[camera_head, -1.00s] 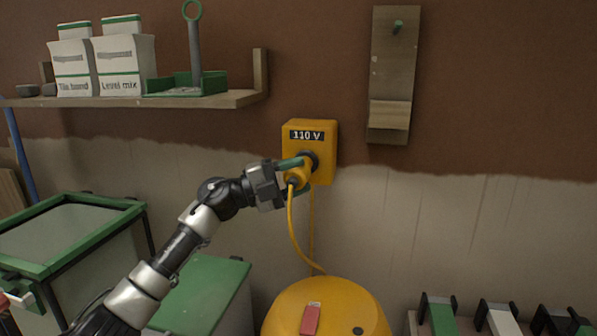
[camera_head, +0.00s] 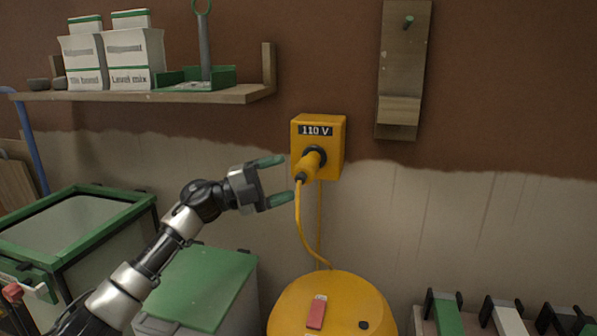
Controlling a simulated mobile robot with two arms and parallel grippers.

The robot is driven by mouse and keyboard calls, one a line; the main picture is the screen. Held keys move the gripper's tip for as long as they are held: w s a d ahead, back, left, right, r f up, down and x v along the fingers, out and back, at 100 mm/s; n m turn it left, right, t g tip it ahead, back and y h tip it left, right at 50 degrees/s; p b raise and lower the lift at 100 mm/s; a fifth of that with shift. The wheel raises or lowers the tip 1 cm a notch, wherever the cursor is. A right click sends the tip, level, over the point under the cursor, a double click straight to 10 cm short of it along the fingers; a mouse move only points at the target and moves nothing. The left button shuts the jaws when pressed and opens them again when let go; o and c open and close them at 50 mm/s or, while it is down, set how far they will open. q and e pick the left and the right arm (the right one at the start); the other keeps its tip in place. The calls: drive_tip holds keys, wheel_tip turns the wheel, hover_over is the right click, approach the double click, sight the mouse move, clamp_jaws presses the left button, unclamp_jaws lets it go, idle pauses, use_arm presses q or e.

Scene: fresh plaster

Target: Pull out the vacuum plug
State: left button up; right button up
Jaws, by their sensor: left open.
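The yellow vacuum plug (camera_head: 309,165) sits at the dark round socket of the yellow 110 V box (camera_head: 335,133) on the wall, pointing down and left. Its yellow cable (camera_head: 300,222) hangs from its lower end toward the yellow vacuum (camera_head: 350,290) below. My left gripper (camera_head: 276,180) is open and empty just left of the plug, its two green-tipped fingers pointing toward it with a small gap in the picture. My right gripper is not in view.
A shelf (camera_head: 150,96) with boxes and a green tray hangs at upper left. A wooden wall board (camera_head: 402,105) is right of the box. Green-rimmed bin (camera_head: 60,242) and green-lidded box (camera_head: 200,290) stand low at left. A rack of tools (camera_head: 447,313) is at lower right.

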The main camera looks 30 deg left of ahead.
use_arm(q)
drive_tip(key=v, duration=0.5)
drive_tip(key=shift+s+a+f, duration=0.1)
drive_tip(key=shift+s+a, duration=0.05)
drive_tip(key=shift+a, duration=0.05)
idle(0.4)
